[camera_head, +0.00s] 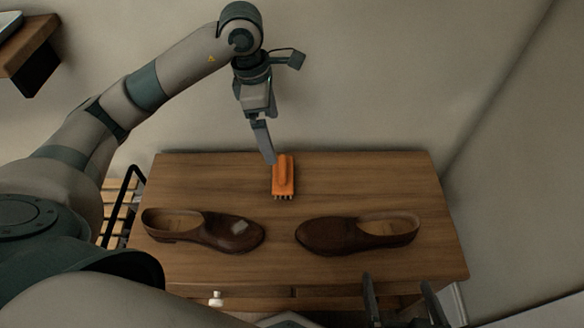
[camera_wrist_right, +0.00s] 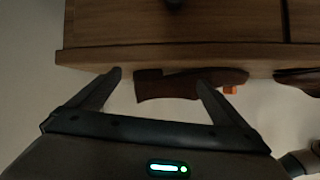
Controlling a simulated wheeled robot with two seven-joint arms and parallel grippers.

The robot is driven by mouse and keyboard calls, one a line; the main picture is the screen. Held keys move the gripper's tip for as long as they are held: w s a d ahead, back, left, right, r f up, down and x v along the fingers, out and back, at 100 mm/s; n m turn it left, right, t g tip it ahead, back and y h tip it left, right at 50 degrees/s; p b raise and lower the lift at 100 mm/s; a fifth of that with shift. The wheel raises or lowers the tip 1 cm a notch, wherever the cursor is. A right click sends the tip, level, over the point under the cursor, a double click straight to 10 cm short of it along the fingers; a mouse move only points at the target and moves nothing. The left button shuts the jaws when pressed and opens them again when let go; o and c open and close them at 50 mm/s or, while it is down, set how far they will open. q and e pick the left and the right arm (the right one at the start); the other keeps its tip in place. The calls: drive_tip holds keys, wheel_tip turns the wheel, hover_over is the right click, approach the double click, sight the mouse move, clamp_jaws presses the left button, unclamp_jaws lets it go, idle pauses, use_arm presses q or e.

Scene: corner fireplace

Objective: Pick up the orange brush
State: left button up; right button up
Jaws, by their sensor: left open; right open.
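The orange brush (camera_head: 284,172) lies near the back middle of the wooden cabinet top, its bristles toward the front. A bit of orange (camera_wrist_right: 230,90) also shows past a shoe in the right wrist view. My left gripper (camera_head: 270,158) points down from above, with its tips at the brush's back left edge. Its fingers are seen nearly edge-on and it is open; whether it touches the brush cannot be told. My right gripper (camera_head: 398,286) is open and empty at the cabinet's front right edge; its two spread fingers show in its wrist view (camera_wrist_right: 159,80).
Two brown shoes lie in front of the brush, one left (camera_head: 190,230) and one right (camera_head: 345,235). The wooden cabinet (camera_head: 370,175) has drawers in front and a wall behind. A black-framed rack (camera_head: 118,212) stands at left. The top's right end is clear.

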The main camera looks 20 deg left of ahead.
use_arm(q)
drive_tip(key=shift+w+d, duration=0.15)
drive_tip(key=shift+w, duration=0.1)
use_arm(e)
drive_tip(key=shift+w, duration=0.3)
use_arm(q)
drive_tip(key=b, duration=0.1)
approach(283, 167)
drive_tip(key=f, duration=0.6)
drive_tip(key=shift+w+d+f, duration=0.25)
drive_tip(key=shift+d+f, duration=0.05)
drive_tip(key=shift+d, duration=0.05)
drive_tip(key=shift+w+f, duration=0.1)
drive_tip(key=shift+f, duration=0.35)
use_arm(e)
drive_tip(key=shift+w+a+r+t+y, duration=0.25)
drive_tip(key=shift+r+t, duration=0.3)
drive_tip(key=shift+r, duration=0.3)
drive_tip(key=shift+w+a+r+t+y, duration=0.15)
drive_tip(key=shift+w+a+r+t, duration=0.15)
drive_tip(key=shift+r+t, duration=0.35)
drive_tip(key=shift+w+a+r+t+y, duration=0.2)
drive_tip(key=shift+w+a+r+t, duration=0.15)
drive_tip(key=shift+r, duration=0.65)
drive_tip(key=shift+d, duration=0.1)
